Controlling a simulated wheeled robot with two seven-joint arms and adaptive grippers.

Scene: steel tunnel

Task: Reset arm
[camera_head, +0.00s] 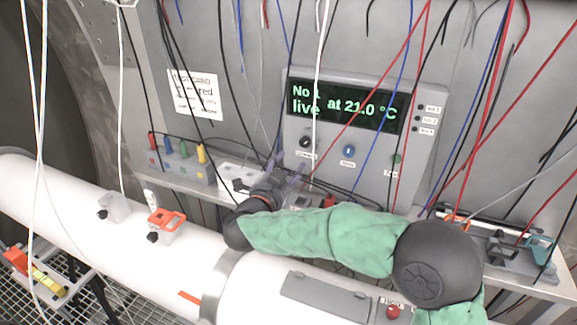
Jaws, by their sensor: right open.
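My right arm, in a green sleeve, comes in from the lower right and reaches left across the white pipe. My right gripper (286,170) is open, its thin fingers pointing up in front of the lower left of the grey control panel (428,98). I see nothing between the fingers. Whether they touch the panel I cannot tell. The panel's display (345,106) reads "No 1 live at 21.0 °C", partly covered by hanging wires. Below it are a black knob (306,142) and a blue button (348,151). My left gripper is not in view.
A white pipe (75,205) crosses the foreground, with an orange clamp (167,221) on it. A grey box with coloured plugs (180,160) stands left of the gripper. A tray with tools (510,245) lies at right. Many wires hang around the arm.

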